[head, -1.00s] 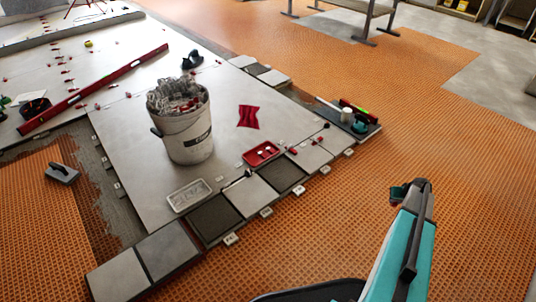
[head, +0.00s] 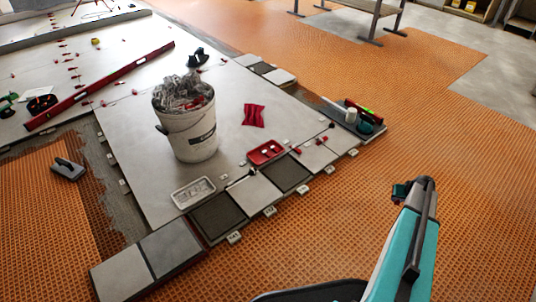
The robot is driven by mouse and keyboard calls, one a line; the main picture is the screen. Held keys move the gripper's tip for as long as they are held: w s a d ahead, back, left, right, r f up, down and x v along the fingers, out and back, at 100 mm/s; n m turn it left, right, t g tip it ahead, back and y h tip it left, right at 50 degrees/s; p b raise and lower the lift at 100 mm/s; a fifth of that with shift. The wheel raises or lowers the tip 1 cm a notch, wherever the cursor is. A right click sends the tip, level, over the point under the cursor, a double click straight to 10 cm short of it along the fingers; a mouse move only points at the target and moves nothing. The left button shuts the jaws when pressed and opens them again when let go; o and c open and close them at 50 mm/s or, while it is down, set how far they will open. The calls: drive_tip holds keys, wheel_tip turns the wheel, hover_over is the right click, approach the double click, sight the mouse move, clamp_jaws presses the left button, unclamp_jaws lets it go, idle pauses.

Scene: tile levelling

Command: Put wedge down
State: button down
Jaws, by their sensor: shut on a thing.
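My gripper (head: 401,192) shows small and dark at the far end of my teal arm, at the right, over the orange floor. It is shut; the wedge in it is too small and too hidden to make out clearly. A red tray (head: 252,157) with small pale pieces lies on the large grey tile, left of my gripper and apart from it. Small red wedges (head: 296,151) lie along the tile edge to the right of the tray. A row of small light and dark tiles (head: 260,195) borders the large tile, with pale clips along its outer edge.
A white bucket (head: 192,138) full of grey clips stands on the large tile. A red cloth (head: 254,115), a clear tray (head: 192,194) and a long red level (head: 100,87) lie around it. A board with tools (head: 345,115) is at the right edge.

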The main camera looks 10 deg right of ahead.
drive_tip(key=w+a+r+n, duration=0.1)
drive_tip(key=w+a+r, duration=0.3)
drive_tip(key=a+r, duration=0.45)
drive_tip(key=w+a+r+n+y, duration=0.1)
drive_tip(key=w+a+r, duration=0.4)
drive_tip(key=a+r, duration=0.3)
drive_tip(key=w+a+r+n, duration=0.1)
drive_tip(key=w+a+r, duration=0.3)
drive_tip(key=a+r, duration=0.4)
drive_tip(key=s+a+r, duration=0.2)
drive_tip(key=a+r, duration=1)
drive_tip(key=a, duration=0.1)
drive_tip(key=s+a+r+n, duration=0.1)
drive_tip(key=s+a+r, duration=0.2)
drive_tip(key=a+r, duration=0.9)
drive_tip(key=shift+a+y, duration=0.4)
drive_tip(key=shift+a, duration=0.1)
drive_tip(key=shift+s+a, duration=0.1)
